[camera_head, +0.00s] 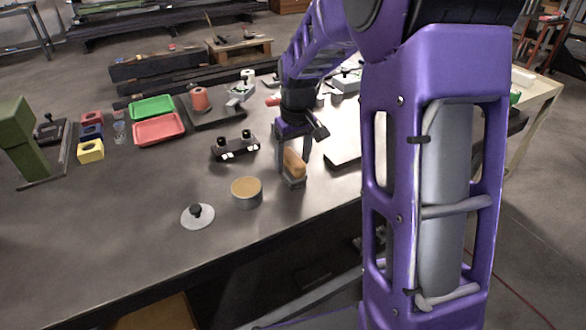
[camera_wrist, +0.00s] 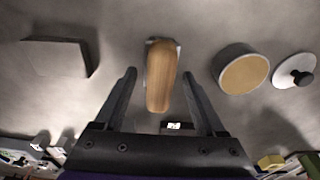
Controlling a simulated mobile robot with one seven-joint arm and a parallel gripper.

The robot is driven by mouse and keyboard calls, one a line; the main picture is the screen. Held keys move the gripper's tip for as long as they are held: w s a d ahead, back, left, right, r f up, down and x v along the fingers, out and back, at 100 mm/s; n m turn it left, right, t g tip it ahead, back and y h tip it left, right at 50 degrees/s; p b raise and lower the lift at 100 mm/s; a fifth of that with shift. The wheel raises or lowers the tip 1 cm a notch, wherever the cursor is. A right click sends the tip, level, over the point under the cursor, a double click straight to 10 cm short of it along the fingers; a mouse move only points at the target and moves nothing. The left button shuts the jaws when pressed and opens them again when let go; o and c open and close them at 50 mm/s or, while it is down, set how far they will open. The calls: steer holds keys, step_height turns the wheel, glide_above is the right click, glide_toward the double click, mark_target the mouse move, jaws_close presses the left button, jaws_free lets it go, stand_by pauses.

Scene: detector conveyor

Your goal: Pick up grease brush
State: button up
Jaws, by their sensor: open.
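The grease brush (camera_head: 294,163) stands on the metal bench with its wooden handle up and its grey base down. In the wrist view the brush's wooden handle (camera_wrist: 161,78) points toward the camera, with part of the grey base showing behind it. My gripper (camera_head: 293,163) is directly above the bench at the brush. In the wrist view my gripper (camera_wrist: 159,74) is open, with one finger on each side of the handle and a visible gap on both sides. Part of the base is hidden behind the handle.
An open round tin (camera_head: 246,192) with tan contents and its knobbed lid (camera_head: 198,215) lie left of the brush. A black fixture (camera_head: 235,148) stands behind the tin. A red tray (camera_head: 158,130) and green tray (camera_head: 152,108) are farther back. The left front bench is clear.

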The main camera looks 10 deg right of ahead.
steer(key=shift+f, duration=0.25)
stand_by(0.4)
jaws_close()
